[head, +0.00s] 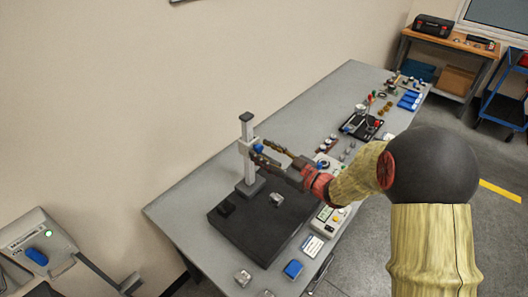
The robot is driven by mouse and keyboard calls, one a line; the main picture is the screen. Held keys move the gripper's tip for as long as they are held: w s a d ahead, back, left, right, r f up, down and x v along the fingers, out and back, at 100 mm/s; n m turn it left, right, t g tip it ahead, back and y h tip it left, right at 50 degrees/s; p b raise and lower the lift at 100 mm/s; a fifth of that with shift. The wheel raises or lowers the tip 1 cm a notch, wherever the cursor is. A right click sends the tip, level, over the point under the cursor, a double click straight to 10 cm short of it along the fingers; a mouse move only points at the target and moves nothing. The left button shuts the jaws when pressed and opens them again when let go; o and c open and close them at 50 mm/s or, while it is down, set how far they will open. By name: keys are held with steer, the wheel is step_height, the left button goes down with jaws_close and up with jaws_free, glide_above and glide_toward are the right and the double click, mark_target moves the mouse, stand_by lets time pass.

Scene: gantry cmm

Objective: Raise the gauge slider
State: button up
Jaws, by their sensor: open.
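The height gauge (247,128) has an upright pale column on a dark grey base and stands at the back of a black plate (228,239) on the grey table. Its slider (243,146) is a pale block partway up the column, with a blue part at its right side. My gripper (262,151) is open, reaching in from the right at slider height. Its fingertips are close to the blue part. Whether they touch the slider is too small to tell.
A small metal block (276,199) lies on the black plate. Several small tools and parts crowd the table's far right. The table (285,126) is bare behind the gauge.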

steer(key=v, duration=1.2)
